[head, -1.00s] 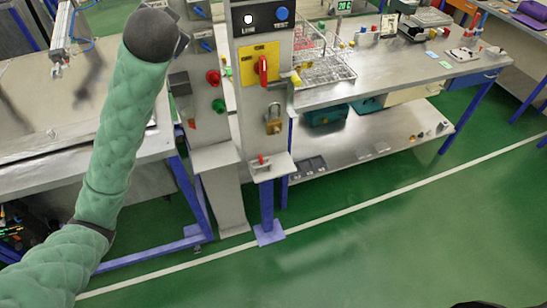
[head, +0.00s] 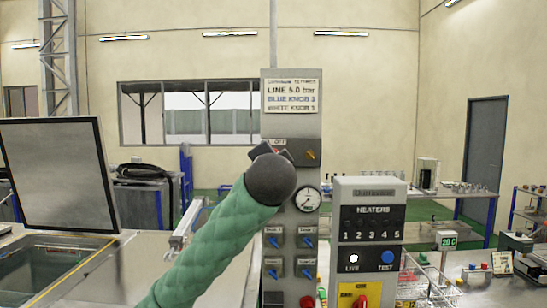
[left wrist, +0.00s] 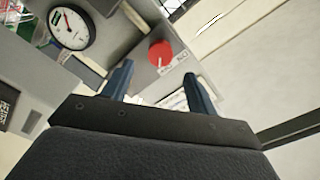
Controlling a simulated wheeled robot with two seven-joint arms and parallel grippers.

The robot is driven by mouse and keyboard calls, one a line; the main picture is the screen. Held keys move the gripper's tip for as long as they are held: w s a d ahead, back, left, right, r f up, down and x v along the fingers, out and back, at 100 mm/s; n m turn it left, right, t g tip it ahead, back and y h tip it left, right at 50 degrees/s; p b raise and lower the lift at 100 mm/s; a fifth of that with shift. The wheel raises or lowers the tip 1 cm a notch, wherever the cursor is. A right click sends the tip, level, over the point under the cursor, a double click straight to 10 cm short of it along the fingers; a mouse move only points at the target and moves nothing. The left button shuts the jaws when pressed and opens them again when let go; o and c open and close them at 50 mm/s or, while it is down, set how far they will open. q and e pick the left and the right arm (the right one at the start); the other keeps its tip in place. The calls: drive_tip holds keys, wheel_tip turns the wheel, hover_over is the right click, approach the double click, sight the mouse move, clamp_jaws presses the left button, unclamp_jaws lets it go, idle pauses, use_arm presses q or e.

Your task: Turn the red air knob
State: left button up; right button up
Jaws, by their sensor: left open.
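The red air knob (left wrist: 160,53) is a round red knob on the grey panel, beside a small label, in the left wrist view. My left gripper (left wrist: 161,85) is open, its two blue-grey fingers pointing toward the panel. The knob shows just beyond the fingertips and between them, with no contact visible. In the head view my left gripper (head: 270,150) is at the upper part of the panel (head: 292,128), below the line-pressure sign. My arm hides most of the knob there. My right gripper is in neither view.
A dial gauge (head: 307,198) is right of my wrist, above several blue knobs (head: 305,242). A small orange knob (head: 311,155) sits right of the gripper. An open lid (head: 55,175) rises at far left.

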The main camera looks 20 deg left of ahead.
use_arm(q)
drive_tip(key=p+x, duration=0.3)
drive_tip(key=x, duration=0.3)
drive_tip(key=shift+w+a, duration=0.15)
drive_tip(key=shift+w, duration=0.2)
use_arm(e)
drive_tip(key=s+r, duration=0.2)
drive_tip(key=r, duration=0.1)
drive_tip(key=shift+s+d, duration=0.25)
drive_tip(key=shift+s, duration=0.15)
use_arm(q)
drive_tip(key=shift+f, duration=0.1)
drive_tip(key=shift+c, duration=0.2)
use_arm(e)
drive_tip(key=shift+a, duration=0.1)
use_arm(q)
drive_tip(key=c, duration=1)
drive_tip(key=shift+o, duration=0.2)
